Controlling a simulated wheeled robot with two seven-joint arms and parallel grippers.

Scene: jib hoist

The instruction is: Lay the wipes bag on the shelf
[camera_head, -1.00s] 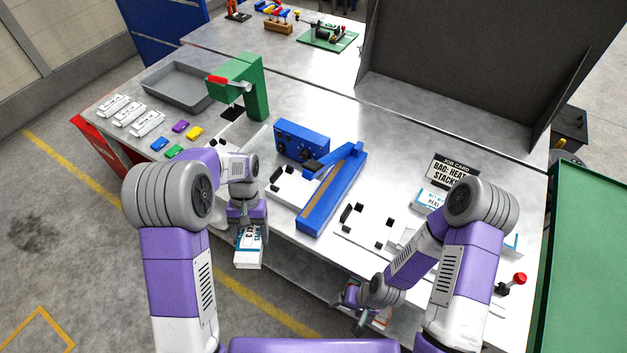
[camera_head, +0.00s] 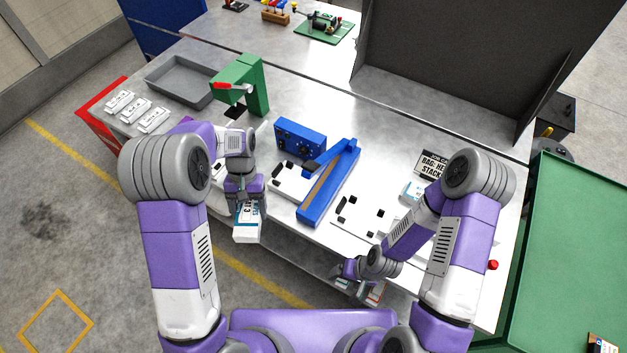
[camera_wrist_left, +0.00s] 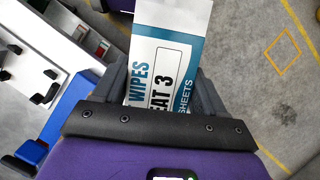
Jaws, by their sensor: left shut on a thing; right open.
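The wipes bag (camera_head: 248,222) is white with a blue-teal band and dark print. My left gripper (camera_head: 247,205) is shut on it and holds it in front of the bench's front edge, over the floor. My right gripper (camera_head: 352,279) is open, low at the front edge of the bench. A red and white item (camera_head: 375,292) shows close beside it, partly hidden. A lower shelf (camera_head: 300,262) shows under the bench top, mostly hidden.
The bench top holds a blue sealer (camera_head: 330,185), a blue control box (camera_head: 300,141), a green press (camera_head: 250,85), a grey tray (camera_head: 182,80) and white packs (camera_head: 137,108). A job card (camera_head: 433,164) stands at right. A green surface (camera_head: 575,250) lies far right.

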